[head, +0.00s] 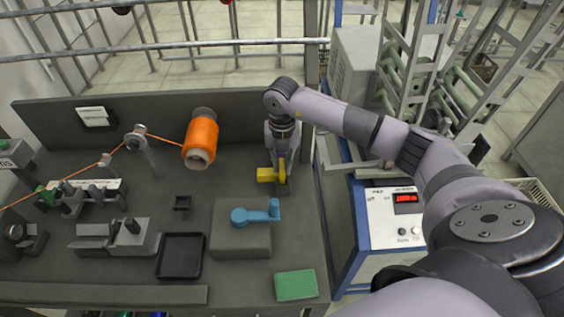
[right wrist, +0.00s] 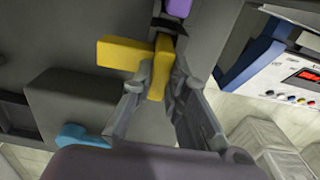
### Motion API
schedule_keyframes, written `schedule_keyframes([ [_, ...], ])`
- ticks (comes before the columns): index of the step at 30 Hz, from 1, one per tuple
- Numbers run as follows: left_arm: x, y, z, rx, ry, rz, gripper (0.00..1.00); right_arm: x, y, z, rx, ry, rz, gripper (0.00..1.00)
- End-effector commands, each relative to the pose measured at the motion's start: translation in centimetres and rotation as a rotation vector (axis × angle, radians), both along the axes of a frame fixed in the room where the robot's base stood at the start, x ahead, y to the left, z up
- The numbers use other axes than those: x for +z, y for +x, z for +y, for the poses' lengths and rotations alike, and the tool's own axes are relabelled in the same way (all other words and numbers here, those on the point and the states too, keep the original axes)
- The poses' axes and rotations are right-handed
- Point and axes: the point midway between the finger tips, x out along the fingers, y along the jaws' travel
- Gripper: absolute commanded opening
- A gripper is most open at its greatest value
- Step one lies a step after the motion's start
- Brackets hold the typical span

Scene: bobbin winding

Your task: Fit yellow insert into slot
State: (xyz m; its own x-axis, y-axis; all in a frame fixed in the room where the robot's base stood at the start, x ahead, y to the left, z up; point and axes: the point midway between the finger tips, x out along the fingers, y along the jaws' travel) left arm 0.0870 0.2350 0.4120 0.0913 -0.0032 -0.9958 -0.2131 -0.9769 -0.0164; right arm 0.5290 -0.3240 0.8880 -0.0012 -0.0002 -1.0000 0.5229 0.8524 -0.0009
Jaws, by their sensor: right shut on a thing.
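The yellow insert (head: 266,174) is a yellow block at the right part of the dark workbench. It also shows in the right wrist view (right wrist: 121,54), with one arm out to the left and one part between the fingers. My right gripper (head: 281,172) points down and is shut on the insert; its two fingers also show in the right wrist view (right wrist: 160,84). A dark fixture lies under and behind the insert, and I cannot tell where its slot is or whether the insert sits in it. My left gripper is not in view.
A blue crank (head: 255,213) sits on a grey block left of and in front of the gripper. A black tray (head: 180,256), a green pad (head: 296,285) and an orange thread spool (head: 201,138) are on the bench. A machine with a red display (head: 405,198) stands right.

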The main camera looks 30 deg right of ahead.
Motion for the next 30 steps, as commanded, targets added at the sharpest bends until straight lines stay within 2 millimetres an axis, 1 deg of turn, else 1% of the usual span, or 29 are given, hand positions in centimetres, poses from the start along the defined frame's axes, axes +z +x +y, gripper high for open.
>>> schedule_keyframes([
  [8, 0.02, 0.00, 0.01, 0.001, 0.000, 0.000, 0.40, 0.06, 0.02, 0.02, 0.000, 0.000, -0.001, 0.00],
  [9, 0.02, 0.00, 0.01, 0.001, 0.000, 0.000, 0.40, 0.06, 0.02, 0.02, 0.000, 0.000, -0.001, 0.17],
  [19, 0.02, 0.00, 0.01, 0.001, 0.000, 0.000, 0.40, 0.04, 0.01, 0.02, 0.000, 0.000, 0.000, 0.38],
  [27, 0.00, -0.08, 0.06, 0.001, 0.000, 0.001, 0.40, 0.04, 0.00, 0.01, 0.000, 0.000, 0.000, 0.38],
  [30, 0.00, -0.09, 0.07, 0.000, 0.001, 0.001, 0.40, 0.56, 0.07, 0.00, 0.000, 0.000, -0.002, 0.38],
])
